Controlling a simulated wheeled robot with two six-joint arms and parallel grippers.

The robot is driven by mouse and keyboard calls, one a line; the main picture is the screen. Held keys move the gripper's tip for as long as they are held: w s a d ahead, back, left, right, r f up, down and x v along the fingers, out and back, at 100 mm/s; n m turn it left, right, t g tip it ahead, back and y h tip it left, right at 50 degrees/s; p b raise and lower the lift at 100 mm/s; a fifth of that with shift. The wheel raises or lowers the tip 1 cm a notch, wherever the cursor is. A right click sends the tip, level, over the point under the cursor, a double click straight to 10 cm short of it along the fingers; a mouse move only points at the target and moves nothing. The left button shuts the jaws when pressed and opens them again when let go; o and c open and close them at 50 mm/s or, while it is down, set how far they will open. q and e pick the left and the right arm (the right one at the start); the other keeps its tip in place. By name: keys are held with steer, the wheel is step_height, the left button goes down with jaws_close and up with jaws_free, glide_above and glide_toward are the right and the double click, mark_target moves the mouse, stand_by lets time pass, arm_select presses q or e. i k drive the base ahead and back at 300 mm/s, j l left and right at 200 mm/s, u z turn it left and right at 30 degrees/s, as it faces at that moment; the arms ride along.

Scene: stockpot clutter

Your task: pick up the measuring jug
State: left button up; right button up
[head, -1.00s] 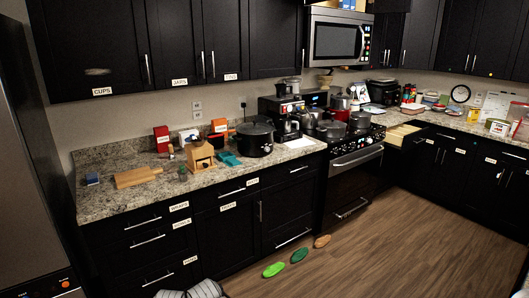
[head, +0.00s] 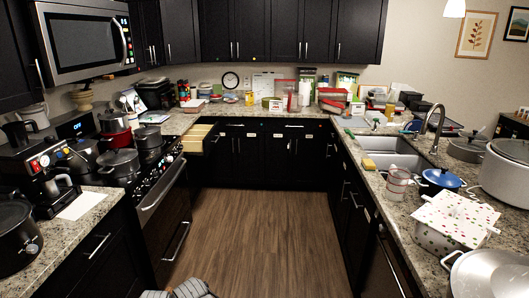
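A clear measuring jug (head: 397,182) with red markings stands on the right-hand granite counter, at the front edge beside the sink. It looks upright and is small in the head view, so its handle is hard to make out. A blue lidded pot (head: 438,181) stands close to its right. Neither of my grippers is in view.
A yellow sponge (head: 369,164) lies by the sink (head: 402,160). An open drawer (head: 198,137) juts out at the back left.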

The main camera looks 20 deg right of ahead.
mark_target(398, 177)
steer(key=i+z, duration=0.3)
steer(key=z, duration=0.2)
steer(key=i+z, duration=0.25)
steer(key=z, duration=0.25)
steer(key=i+j+z, duration=0.15)
steer(key=z, duration=0.35)
steer(key=i+j+z, duration=0.3)
steer(key=z, duration=0.15)
steer(key=i+j+z, duration=0.2)
steer(key=z, duration=0.15)
steer(key=i+j+z, duration=0.3)
steer(key=j+z, duration=0.35)
steer(key=i+j+z, duration=0.15)
steer(key=j+z, duration=0.15)
steer(key=i+j+z, duration=0.1)
steer(key=j+z, duration=0.25)
steer(key=j, duration=0.05)
